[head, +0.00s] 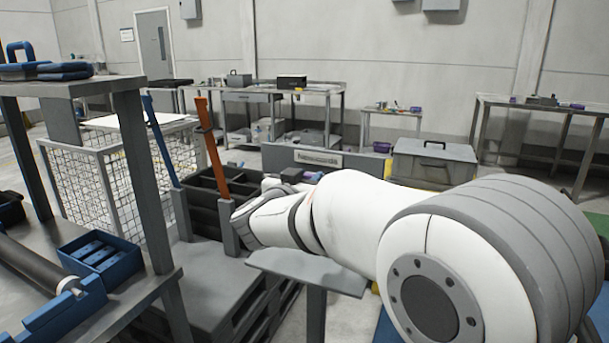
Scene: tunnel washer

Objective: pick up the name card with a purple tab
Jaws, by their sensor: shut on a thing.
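My gripper (292,174) shows only as a small dark part beyond my white arm, in the middle of the head view. It is shut. A small purple piece (313,177) shows right beside its tip, and fits the purple tab of the name card. The rest of the card is too small or hidden by my arm to make out. Just behind stands a grey panel with a lettered sign (318,158).
Dark crates (207,190) with upright blue and orange handles stand left of my arm, beside a wire cage (95,180). A workbench (165,270) with blue trays fills the left foreground. A grey lidded box (433,160) stands behind my arm. Tables line the back wall.

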